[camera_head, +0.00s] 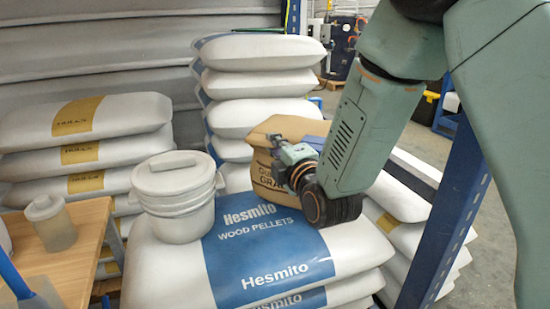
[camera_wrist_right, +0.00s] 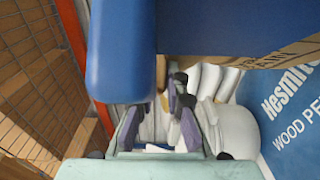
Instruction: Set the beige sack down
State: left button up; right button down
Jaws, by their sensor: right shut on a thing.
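The beige sack (camera_head: 262,170) has dark lettering on its front. In the head view it is upright just above or on the far part of the Hesmito pellet stack (camera_head: 270,240); I cannot tell whether its base touches. My right gripper (camera_head: 288,149) comes in from the right and is shut on the sack's upper right part, with the wrist hiding its right side. In the right wrist view the gripper's fingers (camera_wrist_right: 160,120) show low in the middle, and part of the sack with lettering (camera_wrist_right: 285,62) shows at upper right. My left gripper is not in view.
A white lidded bucket (camera_head: 178,195) stands left of the sack on the same stack. A tall stack of white bags (camera_head: 262,85) rises behind. A blue post (camera_head: 452,215) stands at right. A wooden table (camera_head: 70,262) with a small container (camera_head: 50,222) is at left.

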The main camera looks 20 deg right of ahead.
jog(key=shift+w+f, duration=0.2)
jog(key=shift+f, duration=0.7)
jog(key=shift+s, duration=0.1)
jog(key=shift+f+b, duration=0.1)
jog(key=shift+b, duration=0.2)
jog(key=c, duration=1.8)
grip_release()
jog(key=shift+f, duration=0.2)
jog(key=o, duration=0.4)
